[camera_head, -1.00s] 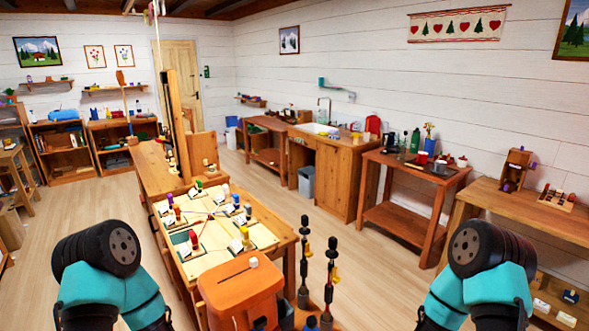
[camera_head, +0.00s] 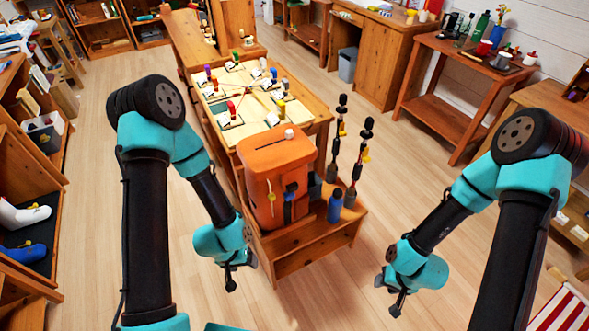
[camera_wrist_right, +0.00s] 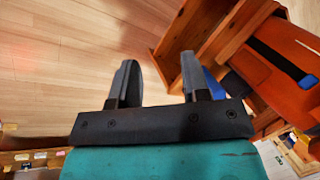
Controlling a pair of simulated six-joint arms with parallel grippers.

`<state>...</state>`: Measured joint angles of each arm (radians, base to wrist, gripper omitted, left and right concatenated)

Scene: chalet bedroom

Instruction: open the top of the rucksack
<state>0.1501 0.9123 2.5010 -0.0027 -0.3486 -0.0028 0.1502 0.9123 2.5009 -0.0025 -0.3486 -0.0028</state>
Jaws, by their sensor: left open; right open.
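The orange rucksack (camera_head: 277,183) stands upright on a low wooden bench in the head view. Its top (camera_head: 272,143) has a dark slit and a small white piece, and a dark buckle sits on its front. It also shows at the right of the right wrist view (camera_wrist_right: 275,75). My left gripper (camera_head: 232,283) hangs left of the bench, apart from the rucksack, small and partly seen in the head view. My right gripper (camera_head: 396,303) is off to the right over the floor. In the right wrist view its two fingers (camera_wrist_right: 158,80) are spread with nothing between them.
A blue bottle (camera_head: 335,206) and two dark poles (camera_head: 352,165) stand right of the rucksack on the bench (camera_head: 300,262). A table (camera_head: 215,125) with several small coloured items stands behind. Shelves (camera_head: 25,165) line the left; floor on both sides is clear.

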